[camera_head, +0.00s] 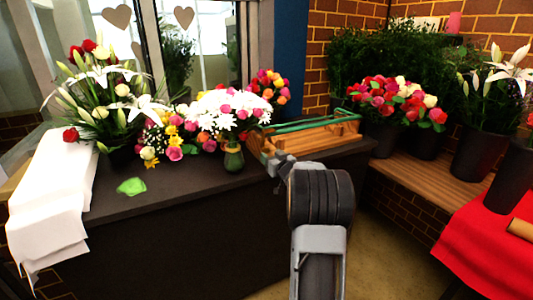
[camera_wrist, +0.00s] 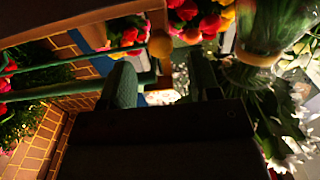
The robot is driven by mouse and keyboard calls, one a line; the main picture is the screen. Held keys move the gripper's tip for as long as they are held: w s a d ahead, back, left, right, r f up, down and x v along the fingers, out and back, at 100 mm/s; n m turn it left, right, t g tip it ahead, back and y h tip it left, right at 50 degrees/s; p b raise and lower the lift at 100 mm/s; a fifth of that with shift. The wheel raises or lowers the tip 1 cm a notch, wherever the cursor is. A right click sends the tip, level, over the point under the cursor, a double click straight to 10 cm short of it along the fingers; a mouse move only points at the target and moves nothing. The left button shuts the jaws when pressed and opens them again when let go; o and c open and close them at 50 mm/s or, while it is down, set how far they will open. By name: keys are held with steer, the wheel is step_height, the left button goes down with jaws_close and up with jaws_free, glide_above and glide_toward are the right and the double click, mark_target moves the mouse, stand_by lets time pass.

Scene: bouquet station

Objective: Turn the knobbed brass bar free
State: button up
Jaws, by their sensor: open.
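A round brass-coloured knob (camera_wrist: 160,45) shows in the wrist view, just beyond the gap between my fingers. The rest of its bar is hard to make out. A wooden rack (camera_head: 318,142) with green rails (camera_head: 315,125) stands at the right end of the dark counter. My gripper (camera_wrist: 164,82) is open, with a green-tinted finger on each side of the gap and nothing seen between them. In the head view my gripper (camera_head: 275,165) is at the rack's near left corner. The knob cannot be picked out there, and I cannot tell whether a finger touches it.
A small green vase (camera_head: 233,160) stands on the counter (camera_head: 185,182) left of my gripper, with bouquets around it. A green lump (camera_head: 131,186) and white paper (camera_head: 52,195) lie farther left. Black flower buckets (camera_head: 483,150) stand on the wooden bench at right.

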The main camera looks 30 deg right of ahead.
mark_target(266, 151)
steer(key=shift+w+d, duration=0.15)
steer(key=shift+w, duration=0.95)
steer(key=shift+w+d, duration=0.1)
steer(key=shift+w, duration=1)
jaws_close()
